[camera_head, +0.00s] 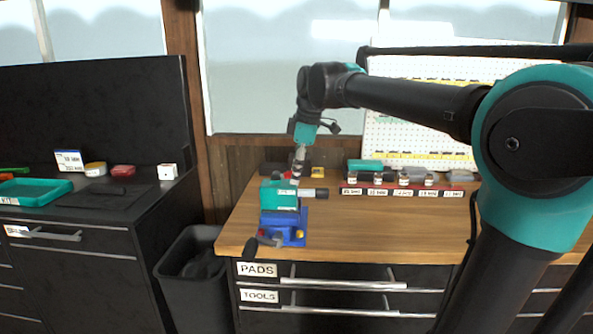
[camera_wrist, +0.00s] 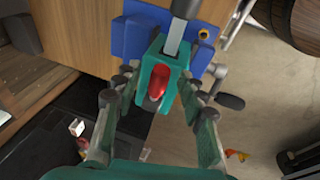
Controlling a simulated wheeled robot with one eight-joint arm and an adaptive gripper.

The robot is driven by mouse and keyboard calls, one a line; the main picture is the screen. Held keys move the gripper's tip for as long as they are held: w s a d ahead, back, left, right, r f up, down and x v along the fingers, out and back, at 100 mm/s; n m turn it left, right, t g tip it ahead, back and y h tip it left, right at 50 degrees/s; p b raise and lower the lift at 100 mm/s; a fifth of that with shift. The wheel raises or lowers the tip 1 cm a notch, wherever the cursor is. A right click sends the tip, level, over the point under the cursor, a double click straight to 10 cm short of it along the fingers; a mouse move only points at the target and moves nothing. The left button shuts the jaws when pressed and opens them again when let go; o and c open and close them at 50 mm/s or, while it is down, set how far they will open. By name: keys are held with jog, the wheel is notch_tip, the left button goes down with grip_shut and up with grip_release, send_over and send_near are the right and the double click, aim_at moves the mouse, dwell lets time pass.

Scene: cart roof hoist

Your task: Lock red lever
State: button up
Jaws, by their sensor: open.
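A teal clamp body (camera_head: 279,196) sits on a blue base (camera_head: 291,238) at the front left of the wooden bench. The red lever shows as a rounded red piece (camera_wrist: 159,82) on the teal body in the wrist view; in the head view a small red spot (camera_head: 287,175) shows at its top. My gripper (camera_wrist: 160,88) is open, its two fingers on either side of the teal body and red piece. I cannot tell whether they touch. In the head view my gripper (camera_head: 297,172) points down over the body. The lever's far side is hidden.
A dark-handled crank (camera_head: 262,241) juts from the base's front. A grey bar with a dark end (camera_head: 314,192) sticks out right. Labelled bottles (camera_head: 404,179) stand in a rack at right. A dark bin (camera_head: 190,262) stands left of the bench. The bench middle is clear.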

jog(key=v, duration=1.2)
